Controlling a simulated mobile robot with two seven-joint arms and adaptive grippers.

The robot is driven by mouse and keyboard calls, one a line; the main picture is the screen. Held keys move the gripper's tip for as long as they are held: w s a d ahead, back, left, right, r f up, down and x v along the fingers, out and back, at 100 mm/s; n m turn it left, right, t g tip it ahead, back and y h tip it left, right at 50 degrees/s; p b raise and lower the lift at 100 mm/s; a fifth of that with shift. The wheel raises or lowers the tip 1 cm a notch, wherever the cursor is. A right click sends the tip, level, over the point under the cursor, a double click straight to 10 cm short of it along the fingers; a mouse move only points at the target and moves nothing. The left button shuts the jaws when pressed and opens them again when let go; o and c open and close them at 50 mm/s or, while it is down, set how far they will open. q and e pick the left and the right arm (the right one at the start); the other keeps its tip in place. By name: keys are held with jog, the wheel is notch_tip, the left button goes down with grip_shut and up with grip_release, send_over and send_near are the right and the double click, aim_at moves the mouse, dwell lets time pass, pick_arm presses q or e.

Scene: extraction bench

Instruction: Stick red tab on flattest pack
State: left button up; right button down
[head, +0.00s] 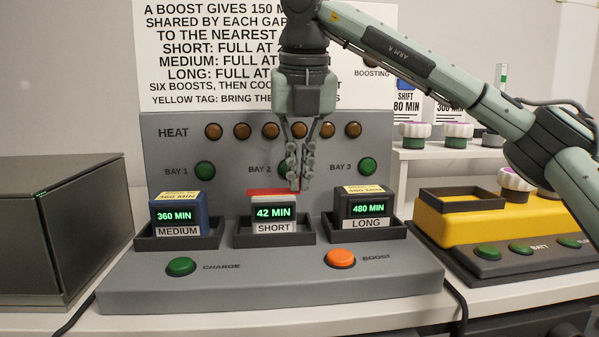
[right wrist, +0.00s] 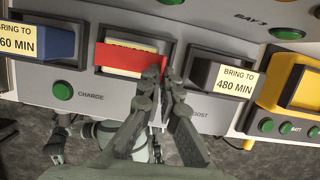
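Three packs sit in trays on the grey charger. The blue MEDIUM pack (head: 177,213) reads 360 MIN, the pale SHORT pack (head: 273,211) reads 42 MIN, and the dark LONG pack (head: 364,208) reads 480 MIN. The red tab (head: 268,192) lies across the top of the SHORT pack; it also shows in the right wrist view (right wrist: 128,57), partly covering a yellow label. My right gripper (head: 296,185) points down, its fingers closed on the tab's right end. Whether the tab touches the pack is unclear. A small dark part low in the right wrist view looks like my left gripper (right wrist: 57,150).
A green CHARGE button (head: 181,266) and an orange BOOST button (head: 341,258) are in front of the trays. A dark box (head: 60,230) stands left, a yellow device (head: 480,222) right. A row of amber heat lamps (head: 241,130) is behind.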

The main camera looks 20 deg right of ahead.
jog(key=c, duration=2.2)
grip_release()
jog(key=shift+f, duration=0.2)
jog(key=o, duration=0.6)
jog(key=shift+c, duration=0.2)
jog(key=shift+r, duration=0.1)
jog(key=v, duration=1.2)
